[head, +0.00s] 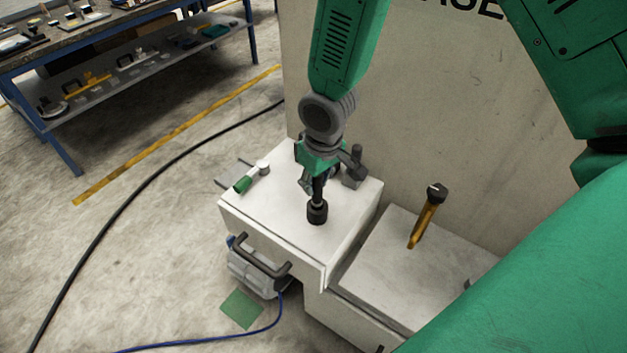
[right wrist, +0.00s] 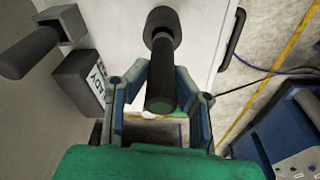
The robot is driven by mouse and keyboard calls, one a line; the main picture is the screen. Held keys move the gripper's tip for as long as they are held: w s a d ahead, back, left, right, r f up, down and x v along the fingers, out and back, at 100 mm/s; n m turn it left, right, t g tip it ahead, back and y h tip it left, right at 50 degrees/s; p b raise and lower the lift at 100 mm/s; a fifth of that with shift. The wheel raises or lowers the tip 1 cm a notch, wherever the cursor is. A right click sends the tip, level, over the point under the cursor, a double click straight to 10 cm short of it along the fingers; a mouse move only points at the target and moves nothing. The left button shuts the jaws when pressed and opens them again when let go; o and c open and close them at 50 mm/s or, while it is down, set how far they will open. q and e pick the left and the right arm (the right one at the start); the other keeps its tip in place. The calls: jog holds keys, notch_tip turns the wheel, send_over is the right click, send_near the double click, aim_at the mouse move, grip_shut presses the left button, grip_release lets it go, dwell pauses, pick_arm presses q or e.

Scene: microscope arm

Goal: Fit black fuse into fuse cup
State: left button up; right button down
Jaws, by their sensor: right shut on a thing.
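My right gripper (head: 317,183) is above the white box (head: 275,210), pointing down, shut on the black fuse (head: 318,195). In the right wrist view the fuse (right wrist: 161,88) is a dark cylinder between the two fingers (right wrist: 160,100). A wider black round part, seemingly the fuse cup (head: 317,212), is on the box top directly below. In the right wrist view the fuse lines up with this cup (right wrist: 172,25) and overlaps it. I cannot tell how far the fuse is inside. My left gripper is not in view.
A dark lever (head: 355,165) stands behind the gripper. A green-handled part (head: 244,184) lies at the box's left edge. A tall pale panel (head: 400,110) rises behind.

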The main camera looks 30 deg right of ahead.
aim_at(320, 176)
jog(key=shift+p, duration=0.4)
dwell(0.5)
jog(key=shift+f+b, duration=1.45)
jog(key=shift+f, duration=1)
jog(key=c, duration=1.3)
grip_release()
jog(key=shift+r, duration=0.2)
jog(key=r, duration=0.3)
jog(key=s+r, duration=0.1)
jog(key=r, duration=0.6)
jog(key=shift+s+d+r, duration=0.15)
jog(key=shift+s, duration=0.05)
jog(key=shift+s+r, duration=0.15)
jog(key=shift+r, duration=0.4)
